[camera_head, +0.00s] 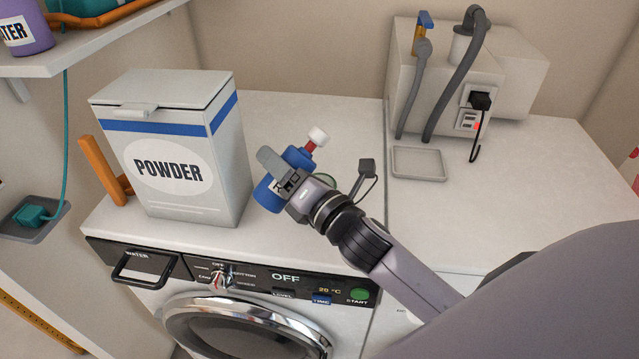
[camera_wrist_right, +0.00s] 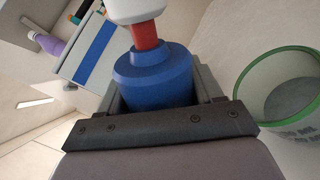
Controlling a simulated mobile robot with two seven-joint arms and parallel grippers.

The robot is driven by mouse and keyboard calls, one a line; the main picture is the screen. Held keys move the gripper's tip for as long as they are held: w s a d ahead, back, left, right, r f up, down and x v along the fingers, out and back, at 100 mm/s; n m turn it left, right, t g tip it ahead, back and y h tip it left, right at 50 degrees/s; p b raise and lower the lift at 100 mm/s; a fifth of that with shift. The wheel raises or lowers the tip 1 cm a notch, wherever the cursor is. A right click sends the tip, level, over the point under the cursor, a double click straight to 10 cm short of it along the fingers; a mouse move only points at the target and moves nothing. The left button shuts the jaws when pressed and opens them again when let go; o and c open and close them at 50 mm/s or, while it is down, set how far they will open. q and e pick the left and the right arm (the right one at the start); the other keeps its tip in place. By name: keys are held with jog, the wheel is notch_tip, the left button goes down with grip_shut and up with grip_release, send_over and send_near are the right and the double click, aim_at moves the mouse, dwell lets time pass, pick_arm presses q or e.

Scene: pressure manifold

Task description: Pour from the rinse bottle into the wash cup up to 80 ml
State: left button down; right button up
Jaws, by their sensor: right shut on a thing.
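The rinse bottle, blue with a red neck and white cap, shows in the head view (camera_head: 299,157) above the washing machine top, right of the powder box. It leans to the right in that picture. My right gripper (camera_head: 283,178) is shut around its body. In the right wrist view the bottle (camera_wrist_right: 155,75) stands between the fingers, its cap cut off by the top edge. The wash cup (camera_wrist_right: 285,100), clear with a green rim, is right of the gripper there, apart from the bottle. My left gripper is out of view.
A white powder box (camera_head: 170,165) stands left of the bottle, with an orange holder (camera_head: 105,170) beyond it. A grey unit with hoses (camera_head: 470,75) and a small tray (camera_head: 419,163) are at the back right. The right counter's front is mostly clear.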

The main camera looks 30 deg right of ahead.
jog(key=shift+f+m+b, duration=0.25)
jog(key=shift+m+b, duration=0.25)
jog(key=shift+b, duration=0.05)
dwell(0.6)
jog(key=shift+d+r+m+h+b, duration=0.15)
jog(key=shift+r+m+b, duration=0.15)
jog(key=shift+m, duration=0.45)
jog(key=shift+a+r+m+h+b, duration=0.15)
jog(key=shift+r+m+b, duration=0.1)
jog(key=shift+m, duration=0.5)
dwell(2.7)
